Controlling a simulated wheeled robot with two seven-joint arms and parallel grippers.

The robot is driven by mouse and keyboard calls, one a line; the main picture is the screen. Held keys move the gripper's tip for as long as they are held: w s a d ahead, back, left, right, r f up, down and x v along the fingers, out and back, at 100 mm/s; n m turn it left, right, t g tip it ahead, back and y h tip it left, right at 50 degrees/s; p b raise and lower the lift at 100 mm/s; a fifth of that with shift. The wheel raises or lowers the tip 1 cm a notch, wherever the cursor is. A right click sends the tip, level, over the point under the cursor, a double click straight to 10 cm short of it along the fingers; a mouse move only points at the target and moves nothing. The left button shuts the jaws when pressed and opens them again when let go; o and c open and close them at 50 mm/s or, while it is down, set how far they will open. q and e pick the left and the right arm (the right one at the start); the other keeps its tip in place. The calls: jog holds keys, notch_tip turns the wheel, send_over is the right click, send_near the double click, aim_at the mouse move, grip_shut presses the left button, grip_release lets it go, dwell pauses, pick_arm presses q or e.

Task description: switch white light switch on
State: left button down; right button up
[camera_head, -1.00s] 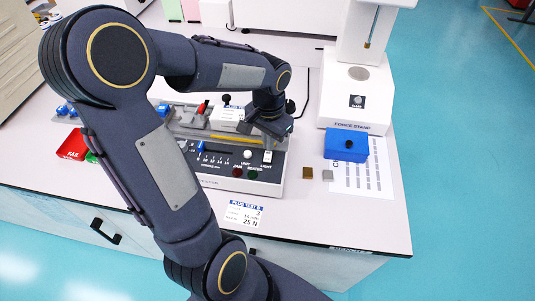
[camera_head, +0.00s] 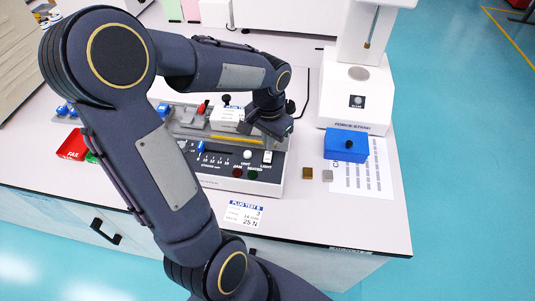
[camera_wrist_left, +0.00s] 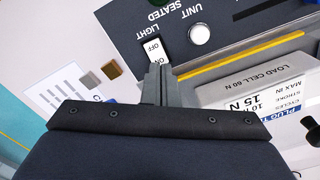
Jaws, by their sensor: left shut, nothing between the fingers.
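The white light switch (camera_head: 267,157) sits at the right end of the tester's dark panel, above the word LIGHT. In the left wrist view the switch (camera_wrist_left: 153,49) shows OFF at its far end and ON at its near end. My left gripper (camera_head: 266,136) is just behind the switch in the head view. In the wrist view the left gripper's fingers (camera_wrist_left: 157,72) are shut and empty, with their tips at the ON end. I cannot tell whether they touch it. My right gripper is not in view.
A load cell block (camera_wrist_left: 250,85) lies close to the fingers. A blue block (camera_head: 346,145) and the force stand (camera_head: 352,112) stand to the right. A red FAIL tray (camera_head: 72,146) is at the left.

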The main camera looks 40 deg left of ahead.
aim_at(268, 153)
pick_arm(q)
jog(key=shift+f+b, duration=0.75)
jog(key=shift+f, duration=0.25)
dwell(0.8)
jog(key=shift+r, duration=0.1)
notch_tip(268, 153, up, 7)
jog(key=p, duration=0.6)
dwell(0.5)
jog(key=s+d+r+n+t+h, duration=0.2)
jog(key=s+d+r+t, duration=0.3)
jog(key=s+d, duration=0.5)
jog(key=s+r+h, duration=0.1)
jog(key=s, duration=0.2)
jog(key=shift+s+d+t+h, duration=0.15)
jog(key=shift+t+h, duration=0.15)
jog(key=shift+h, duration=0.1)
